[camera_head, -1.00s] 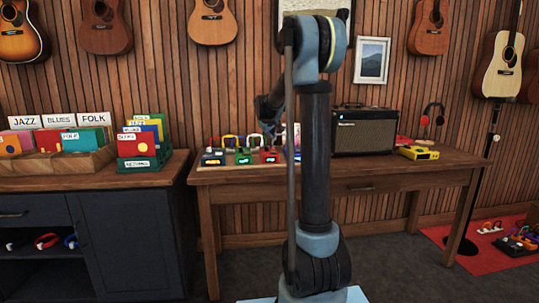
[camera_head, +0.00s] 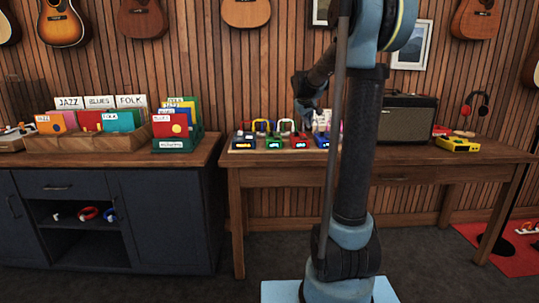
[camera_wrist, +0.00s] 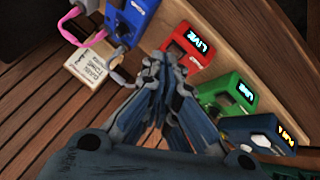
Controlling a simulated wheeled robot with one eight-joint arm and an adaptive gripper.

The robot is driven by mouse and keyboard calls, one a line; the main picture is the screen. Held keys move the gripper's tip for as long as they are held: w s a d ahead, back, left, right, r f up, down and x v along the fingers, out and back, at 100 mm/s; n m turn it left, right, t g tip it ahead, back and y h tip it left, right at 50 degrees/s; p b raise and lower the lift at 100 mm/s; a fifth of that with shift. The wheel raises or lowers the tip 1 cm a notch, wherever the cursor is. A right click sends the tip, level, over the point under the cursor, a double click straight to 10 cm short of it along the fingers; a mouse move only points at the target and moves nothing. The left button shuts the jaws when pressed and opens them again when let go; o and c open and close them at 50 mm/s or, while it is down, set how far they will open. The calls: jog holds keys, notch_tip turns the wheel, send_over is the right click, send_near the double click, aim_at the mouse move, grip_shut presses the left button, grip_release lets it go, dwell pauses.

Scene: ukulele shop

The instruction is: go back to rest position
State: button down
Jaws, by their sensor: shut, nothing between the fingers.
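My gripper (camera_wrist: 163,65) is shut and empty in the wrist view, its fingers together over the desk top. The fingers appear apart from all of these.
The wooden desk (camera_head: 420,176) also bears a black amplifier (camera_head: 407,119) and a yellow device (camera_head: 457,144). A white box (camera_wrist: 88,68) lies near the blue device. A dark cabinet (camera_head: 150,215) with record crates stands at left. Guitars hang on the wall. Grey floor shows in front.

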jog(key=s+f+m+g+y, duration=0.15)
jog(key=s+f, duration=0.25)
jog(key=s, duration=1)
jog(key=s+f+m+g+h, duration=0.15)
jog(key=s+f, duration=0.25)
jog(key=s, duration=1)
jog(key=s+f+g+y, duration=0.1)
jog(key=s+f, duration=0.5)
jog(key=s, duration=0.4)
jog(key=s+a+f+m+g+y, duration=0.1)
jog(key=s+f, duration=0.6)
jog(key=s, duration=0.3)
jog(key=shift+s+a+f+g+y, duration=0.2)
jog(key=shift+s+f+g+y, duration=0.05)
jog(key=shift+g+y, duration=0.05)
jog(key=shift+w+f, duration=0.2)
jog(key=shift+w, duration=0.3)
